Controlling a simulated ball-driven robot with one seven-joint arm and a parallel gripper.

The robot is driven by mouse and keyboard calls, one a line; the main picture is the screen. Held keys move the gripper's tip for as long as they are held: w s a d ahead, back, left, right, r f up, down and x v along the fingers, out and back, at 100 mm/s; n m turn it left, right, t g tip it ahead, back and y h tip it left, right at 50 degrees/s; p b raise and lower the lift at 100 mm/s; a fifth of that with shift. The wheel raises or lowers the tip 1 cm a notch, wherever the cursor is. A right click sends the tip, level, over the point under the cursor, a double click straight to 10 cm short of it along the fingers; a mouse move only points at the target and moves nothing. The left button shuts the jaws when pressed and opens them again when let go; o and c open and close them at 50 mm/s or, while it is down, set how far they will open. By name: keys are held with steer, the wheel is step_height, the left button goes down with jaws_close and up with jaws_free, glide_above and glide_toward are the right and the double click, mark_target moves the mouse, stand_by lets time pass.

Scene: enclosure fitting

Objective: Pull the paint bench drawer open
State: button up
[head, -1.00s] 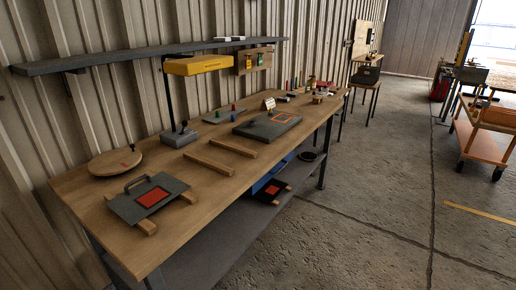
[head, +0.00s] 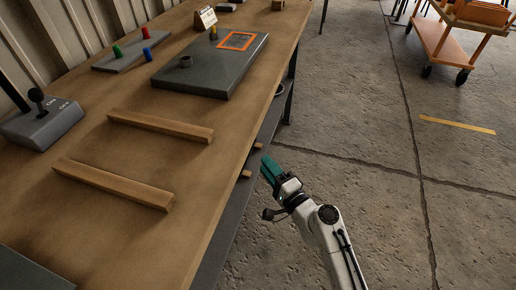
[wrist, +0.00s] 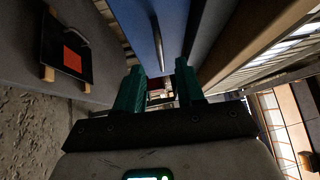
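The blue drawer front (wrist: 178,25) shows at the top middle of the wrist view, with a slim metal handle (wrist: 157,45) along it. The drawer appears shut, but its edges are not fully in view. My gripper (wrist: 159,80) has two teal fingers, spread apart with nothing between them. The handle lies ahead of the gap between the fingers, and I see no contact. In the head view my gripper (head: 268,168) is beside the right edge of the wooden bench (head: 150,145). There the bench top hides the drawer.
The wrist view shows a grey shelf (wrist: 95,55) with a dark plate bearing a red square (wrist: 72,62). On the bench top lie two wooden bars (head: 160,125) and a dark slab (head: 210,75). Concrete floor (head: 380,210) to the right is clear near my arm.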

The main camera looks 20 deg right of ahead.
steer(key=w+m+h+b, duration=0.1)
steer(key=w+m+h, duration=0.1)
steer(key=w, duration=1)
steer(key=shift+w+d+r+m+t, duration=0.25)
steer(key=shift+w+r+m+t, duration=0.05)
steer(key=shift+m, duration=0.2)
jaws_close()
